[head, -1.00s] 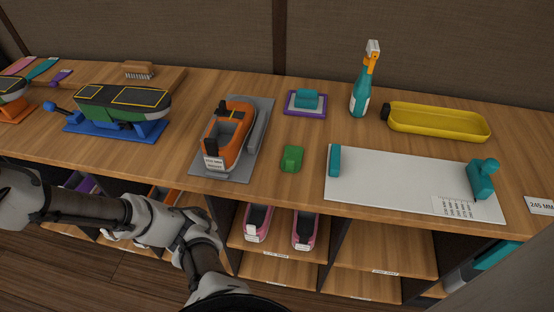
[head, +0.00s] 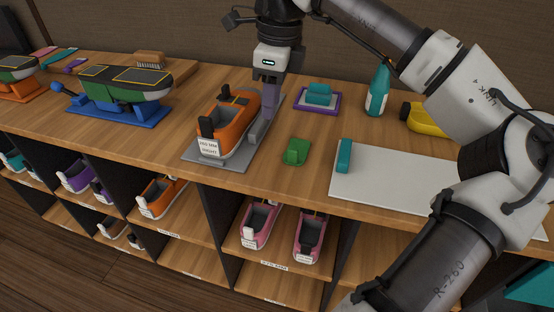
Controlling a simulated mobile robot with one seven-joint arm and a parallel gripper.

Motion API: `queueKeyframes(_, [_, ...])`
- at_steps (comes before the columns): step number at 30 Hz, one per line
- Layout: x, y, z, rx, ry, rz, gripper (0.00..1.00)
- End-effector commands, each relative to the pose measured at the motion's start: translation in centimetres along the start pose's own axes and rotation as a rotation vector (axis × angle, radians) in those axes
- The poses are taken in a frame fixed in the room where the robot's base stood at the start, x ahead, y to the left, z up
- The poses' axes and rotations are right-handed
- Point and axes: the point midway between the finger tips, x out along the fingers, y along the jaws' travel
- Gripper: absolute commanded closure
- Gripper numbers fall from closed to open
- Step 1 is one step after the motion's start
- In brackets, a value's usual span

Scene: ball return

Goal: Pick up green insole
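A small green piece (head: 297,151) with a raised part lies on the wooden counter, right of the grey tray; I cannot tell if it is an insole. Flat sole-shaped pieces lie at the far left back: a pink one (head: 42,53), a teal-green one (head: 62,55) and a purple one (head: 74,65). My gripper (head: 269,108) points down beside the right side of the orange shoe (head: 228,122), over the grey tray (head: 206,158). It is apart from the green piece, behind and left of it. Its fingers overlap in this view, so their opening is unclear.
A white board (head: 385,182) lies at right.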

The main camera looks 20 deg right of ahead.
Motion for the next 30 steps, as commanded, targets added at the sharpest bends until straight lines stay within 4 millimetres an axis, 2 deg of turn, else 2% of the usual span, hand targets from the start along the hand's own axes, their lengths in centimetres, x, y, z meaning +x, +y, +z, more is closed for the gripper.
queueKeyframes(1, [-0.1, -0.5, -1.9, 0.038, 0.043, -0.013, 0.65])
queueKeyframes(3, [-0.3, -0.8, -3.5, 0.068, 0.080, -0.020, 0.65])
queueKeyframes(6, [0.4, -0.9, -4.5, 0.084, 0.100, -0.022, 0.65])
queueKeyframes(16, [6.5, -1.0, -5.0, 0.082, 0.098, -0.020, 0.65])
queueKeyframes(26, [8.7, -1.3, -5.0, 0.081, 0.096, -0.020, 0.65])
queueKeyframes(30, [10.6, -1.8, -5.1, 0.082, 0.096, -0.018, 0.65])
